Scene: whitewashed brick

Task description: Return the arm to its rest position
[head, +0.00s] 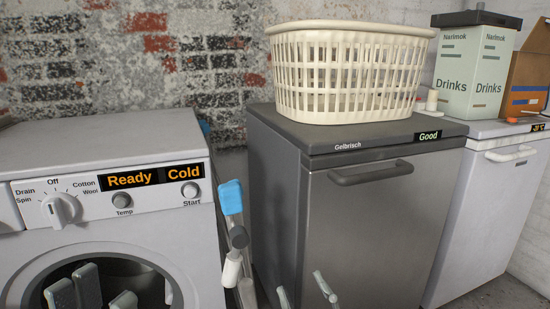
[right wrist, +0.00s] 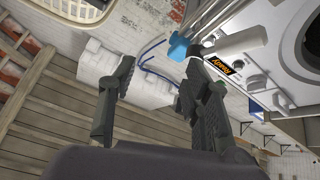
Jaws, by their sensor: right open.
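My right gripper (head: 305,290) shows at the bottom of the head view as two pale, thin fingertips in front of the grey appliance's lower front. In the right wrist view its dark fingers (right wrist: 160,68) stand apart with nothing held between them. My left gripper (head: 92,290) shows at the bottom left of the head view as grey finger parts in front of the washing machine's round door opening. Its lower part is cut off by the frame, and its finger gap is unclear. The rest of both arms is hidden in the head view.
A washing machine (head: 115,140) stands at left, reading "Ready" and "Cold". A cream basket (head: 345,30) sits on the grey appliance (head: 385,225). A white appliance (head: 480,200) with a Drinks box (head: 475,65) stands at right. A blue-topped object (head: 231,198) is in the narrow gap.

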